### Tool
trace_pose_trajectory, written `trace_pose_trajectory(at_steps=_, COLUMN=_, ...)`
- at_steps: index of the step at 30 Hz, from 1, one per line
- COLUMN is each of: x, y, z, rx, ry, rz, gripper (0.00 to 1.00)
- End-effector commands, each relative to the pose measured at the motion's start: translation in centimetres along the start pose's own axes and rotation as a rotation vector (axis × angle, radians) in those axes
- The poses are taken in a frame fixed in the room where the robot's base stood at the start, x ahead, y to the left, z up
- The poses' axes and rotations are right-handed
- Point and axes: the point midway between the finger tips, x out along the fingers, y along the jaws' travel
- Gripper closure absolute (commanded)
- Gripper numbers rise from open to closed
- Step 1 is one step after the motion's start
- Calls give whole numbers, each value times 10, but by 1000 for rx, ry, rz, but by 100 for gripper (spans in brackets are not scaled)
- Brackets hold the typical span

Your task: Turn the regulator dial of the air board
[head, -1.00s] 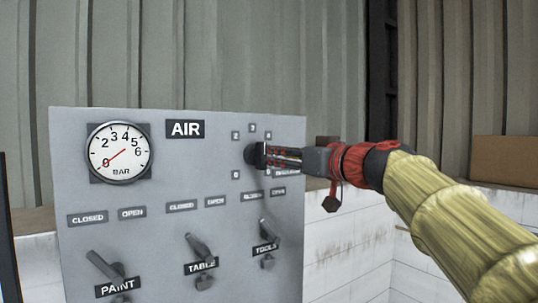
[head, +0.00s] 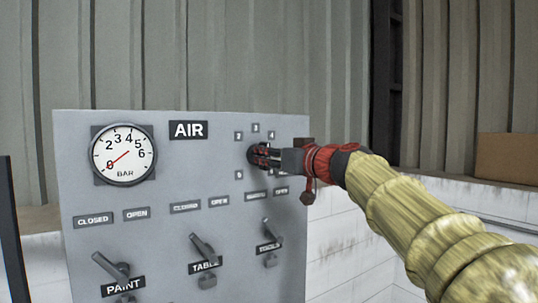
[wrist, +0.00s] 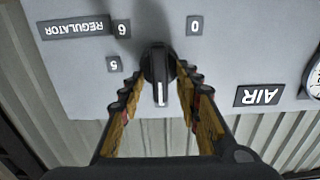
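The regulator dial (wrist: 157,62) is a black round knob with a raised grip and a pale line pointing down in the upside-down wrist view. In the head view the dial (head: 252,156) is partly hidden by my gripper (head: 264,156). In the wrist view my gripper (wrist: 160,84) has its two fingers spread, one on each side of the dial. Narrow gaps seem to show beside it; contact is unclear. The round pressure gauge (head: 123,154) has its red needle at 0. The grey air board (head: 225,240) carries an AIR label (head: 188,130).
Below the dial are the PAINT (head: 112,265), TABLE (head: 202,246) and TOOLS (head: 268,235) levers with CLOSED and OPEN labels. A cardboard box (head: 505,158) sits on the ledge at right. A white block wall (head: 340,235) stands beside the board.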

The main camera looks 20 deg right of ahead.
Motion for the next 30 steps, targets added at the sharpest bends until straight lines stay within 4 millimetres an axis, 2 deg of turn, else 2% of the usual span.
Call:
trace_pose_trajectory(at_steps=18, x=0, y=0, z=0, rx=0, ry=-1, rz=0, gripper=100)
trace_pose_trajectory(at_steps=30, x=0, y=0, z=1, rx=18, ry=0, rz=0, gripper=100)
